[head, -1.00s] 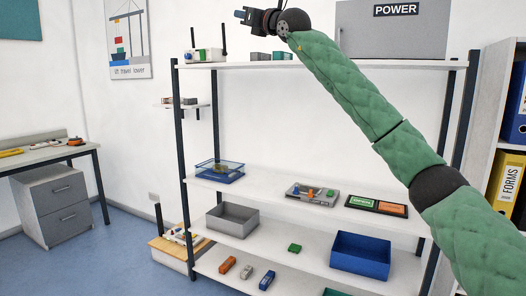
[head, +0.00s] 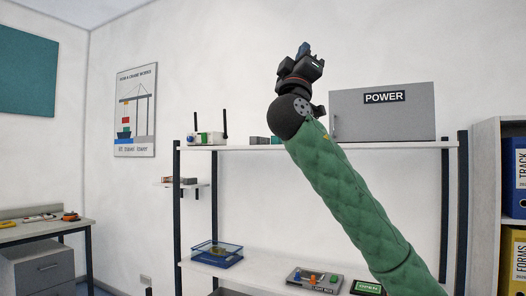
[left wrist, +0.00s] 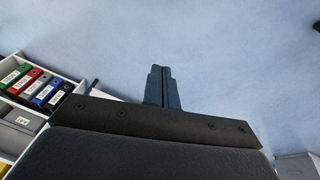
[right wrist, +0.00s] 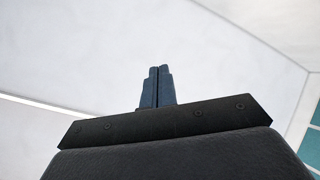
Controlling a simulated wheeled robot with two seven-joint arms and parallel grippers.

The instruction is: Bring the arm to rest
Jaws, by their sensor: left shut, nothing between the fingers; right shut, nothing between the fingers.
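My right arm, in a green quilted sleeve, reaches up from the lower right in the head view. Its gripper (head: 303,50) points upward above the top shelf, in front of the white wall. In the right wrist view the right gripper's blue fingers (right wrist: 158,72) are pressed together with nothing between them, against bare wall and ceiling. My left gripper is outside the head view. In the left wrist view its blue fingers (left wrist: 160,72) are shut and empty, over blue floor.
The shelf rack's top board (head: 380,146) carries a grey POWER box (head: 382,112) right of my arm and a white router-like device (head: 207,138) at left. A blue tray (head: 217,254) and a button panel (head: 313,280) stand lower. A binder shelf (head: 485,200) is at right.

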